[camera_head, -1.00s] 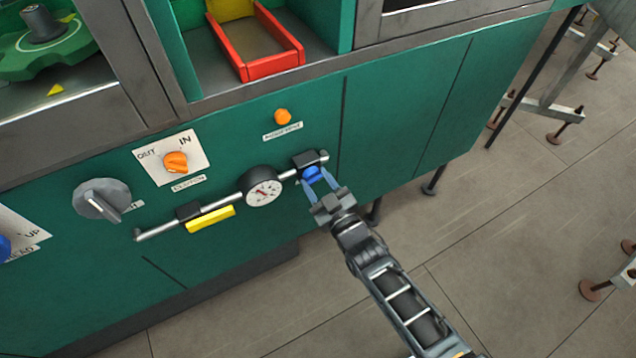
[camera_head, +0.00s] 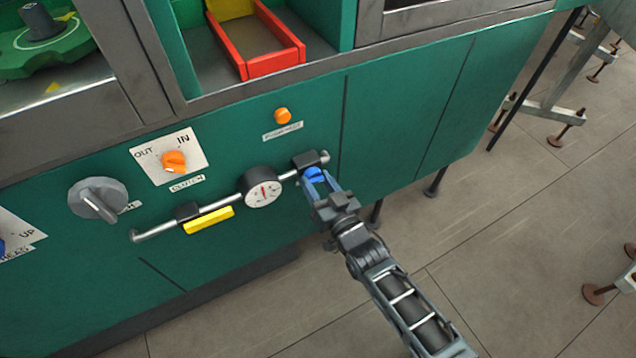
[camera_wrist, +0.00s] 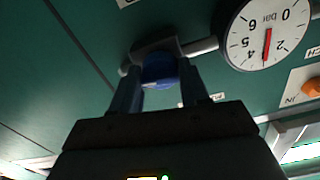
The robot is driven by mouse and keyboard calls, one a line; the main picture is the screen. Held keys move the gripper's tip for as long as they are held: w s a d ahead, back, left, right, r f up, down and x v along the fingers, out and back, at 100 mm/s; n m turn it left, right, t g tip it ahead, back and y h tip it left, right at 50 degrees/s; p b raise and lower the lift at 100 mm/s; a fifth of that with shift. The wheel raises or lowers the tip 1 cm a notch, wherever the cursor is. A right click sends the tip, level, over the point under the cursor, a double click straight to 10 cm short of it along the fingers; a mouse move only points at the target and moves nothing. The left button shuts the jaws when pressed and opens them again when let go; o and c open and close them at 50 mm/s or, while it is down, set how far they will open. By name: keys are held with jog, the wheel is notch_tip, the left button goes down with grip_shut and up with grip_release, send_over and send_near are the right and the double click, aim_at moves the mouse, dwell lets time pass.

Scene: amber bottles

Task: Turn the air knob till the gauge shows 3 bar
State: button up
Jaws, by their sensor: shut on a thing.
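The blue air knob (camera_head: 314,175) sits under a black regulator block at the right end of the pipe. It also shows in the wrist view (camera_wrist: 160,70). My gripper (camera_head: 318,180) is shut on the knob, one finger on each side. The round white pressure gauge (camera_head: 263,188) is on the pipe just left of the knob. In the wrist view the gauge (camera_wrist: 266,35) appears upside down, marked in bar. Its red needle lies between 2 and 4, at about 3, and covers that part of the scale.
Left of the gauge are a yellow handle (camera_head: 209,220), an orange clutch knob (camera_head: 174,161) and a grey dial (camera_head: 98,200). An orange button (camera_head: 282,115) is above the gauge. A red tray (camera_head: 270,60) stands in the recess above. The green panel right of the knob is clear.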

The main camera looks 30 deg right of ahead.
jog(key=o, duration=1.1)
jog(key=shift+c, duration=0.2)
jog(key=s, duration=0.7)
jog(key=shift+s+b, duration=0.35)
jog(key=shift+s, duration=0.05)
